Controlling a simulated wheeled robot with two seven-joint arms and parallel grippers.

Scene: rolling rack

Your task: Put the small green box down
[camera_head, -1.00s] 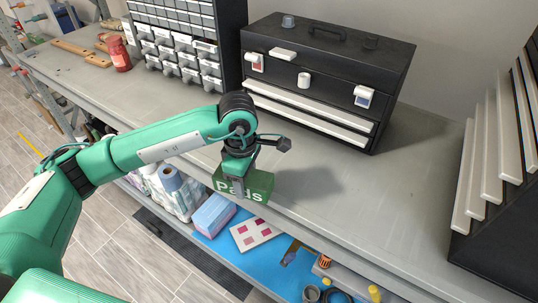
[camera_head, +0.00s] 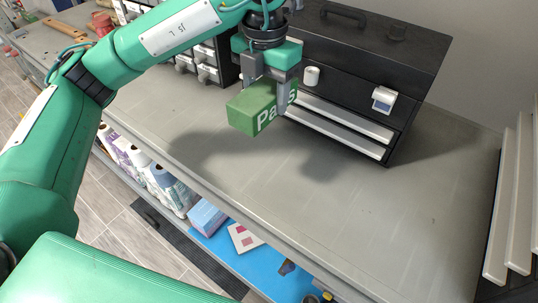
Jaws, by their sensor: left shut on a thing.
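The small green box (camera_head: 252,108) has white "Pads" lettering, partly covered by a finger. My left gripper (camera_head: 270,96) is shut on it, with one finger on each side. The box is over the grey worktop (camera_head: 300,200), in front of the black toolbox, and is slightly tilted in the picture. Shadows lie on the worktop below and left of it, so it looks held above the surface. My right gripper is not in view.
A black toolbox (camera_head: 388,60) with pale drawer fronts stands behind the box. Small-parts drawers (camera_head: 205,65) stand at the back left. White-edged drawers (camera_head: 508,200) stand at the right. The middle worktop is clear. A lower shelf (camera_head: 285,285) holds boxes and rolls.

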